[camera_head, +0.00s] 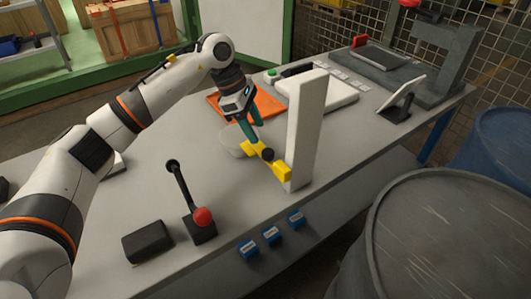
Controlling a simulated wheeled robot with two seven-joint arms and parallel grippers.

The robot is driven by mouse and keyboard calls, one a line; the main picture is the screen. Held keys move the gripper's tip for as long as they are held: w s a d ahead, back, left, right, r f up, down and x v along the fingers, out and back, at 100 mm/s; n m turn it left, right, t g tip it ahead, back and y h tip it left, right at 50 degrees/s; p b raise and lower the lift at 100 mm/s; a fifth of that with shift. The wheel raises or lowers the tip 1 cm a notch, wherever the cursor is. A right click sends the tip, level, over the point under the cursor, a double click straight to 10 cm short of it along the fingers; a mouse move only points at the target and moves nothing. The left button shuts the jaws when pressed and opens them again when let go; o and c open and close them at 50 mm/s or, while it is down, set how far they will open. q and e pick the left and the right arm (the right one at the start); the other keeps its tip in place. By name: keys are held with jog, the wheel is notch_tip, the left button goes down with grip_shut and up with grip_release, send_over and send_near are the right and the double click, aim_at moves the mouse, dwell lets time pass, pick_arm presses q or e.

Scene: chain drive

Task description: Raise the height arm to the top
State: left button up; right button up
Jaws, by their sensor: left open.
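A white upright post (306,125) stands on the grey table. The yellow height arm (282,171) sits low on the post and sticks out to the left, with a black knob (267,155) along it. My left gripper (256,131) has teal fingers and comes down from the upper left, left of the post. It is open, with its fingertips just above the left end of the yellow arm. I cannot tell whether a fingertip touches it. My right gripper does not show.
A pale round bowl (230,142) stands beside the yellow arm's left end. Barrels (440,240) stand right.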

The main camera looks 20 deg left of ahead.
aim_at(267, 151)
pick_arm(q)
jog(key=b+x, duration=0.3)
jog(key=x, duration=0.4)
jog(key=shift+d+f, duration=0.2)
jog(key=shift+f, duration=0.2)
jog(key=shift+c, duration=0.6)
grip_shut()
